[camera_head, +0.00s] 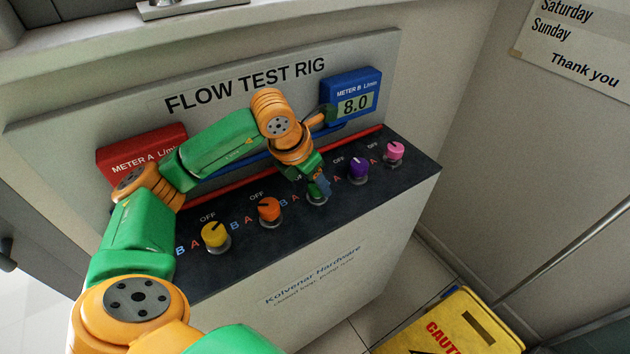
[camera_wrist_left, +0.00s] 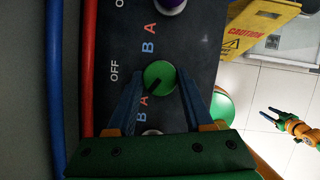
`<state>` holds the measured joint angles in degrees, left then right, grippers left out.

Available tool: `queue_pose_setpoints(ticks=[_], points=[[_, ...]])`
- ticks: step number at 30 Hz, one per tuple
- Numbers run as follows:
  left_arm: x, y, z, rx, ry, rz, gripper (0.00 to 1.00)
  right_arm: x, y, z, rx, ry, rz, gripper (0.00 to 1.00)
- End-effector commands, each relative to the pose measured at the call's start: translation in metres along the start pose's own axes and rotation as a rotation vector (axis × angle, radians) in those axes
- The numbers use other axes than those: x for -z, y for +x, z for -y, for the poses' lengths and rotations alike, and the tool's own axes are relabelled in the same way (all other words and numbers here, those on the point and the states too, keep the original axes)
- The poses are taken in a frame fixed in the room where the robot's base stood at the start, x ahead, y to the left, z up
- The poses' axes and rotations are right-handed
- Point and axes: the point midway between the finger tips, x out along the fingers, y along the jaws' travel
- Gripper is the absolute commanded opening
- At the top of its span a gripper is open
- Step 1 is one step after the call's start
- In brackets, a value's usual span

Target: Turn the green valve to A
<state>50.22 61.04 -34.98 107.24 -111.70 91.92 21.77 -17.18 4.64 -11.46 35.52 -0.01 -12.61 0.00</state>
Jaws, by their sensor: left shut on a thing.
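The green valve (camera_wrist_left: 160,75) is a round knob with a dark pointer mark, which points to the lower left in the left wrist view, between its OFF label and the red A below it. My left gripper (camera_wrist_left: 160,92) is shut on it, one finger on each side. In the head view my left gripper (camera_head: 320,190) comes down over the valve and hides most of it. My right gripper (camera_wrist_left: 270,115) shows at the right of the left wrist view, over the floor, apart from the rig, open and empty.
Yellow (camera_head: 214,234), orange (camera_head: 269,209), purple (camera_head: 358,168) and pink (camera_head: 394,151) knobs stand in the same row. Meter B (camera_head: 352,98) reads 8.0. My left arm partly covers Meter A (camera_head: 135,155). A yellow caution sign (camera_head: 450,325) stands on the floor.

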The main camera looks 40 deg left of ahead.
Motion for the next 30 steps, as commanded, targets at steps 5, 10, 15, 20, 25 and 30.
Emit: queue_pose_setpoints(ticks=[5, 10, 15, 20, 25, 30], points=[[0.0005, 0.0005, 0.0008, -0.018, -0.045, -0.002, 0.00, -0.0002, 0.0015, -0.0001, 0.000, 0.000, 0.000, 0.50], [0.0004, 0.0003, 0.0008, -0.027, -0.066, -0.002, 0.00, -0.0003, 0.0018, -0.0001, 0.000, 0.000, 0.000, 0.50], [0.0004, 0.0002, 0.0007, -0.029, -0.072, -0.002, 0.00, -0.0003, 0.0018, 0.0000, 0.000, 0.000, 0.000, 0.50], [0.0004, 0.0002, 0.0007, -0.029, -0.072, -0.002, 0.00, -0.0003, 0.0018, 0.0000, 0.000, 0.000, 0.000, 0.50], [0.0004, 0.0002, 0.0006, -0.029, -0.071, -0.002, 0.79, -0.0003, 0.0018, 0.0001, 0.000, 0.000, 0.000, 0.50], [0.0002, 0.0001, 0.0006, -0.029, -0.070, -0.002, 0.82, -0.0003, 0.0018, 0.0003, 0.000, 0.000, 0.000, 0.50]])
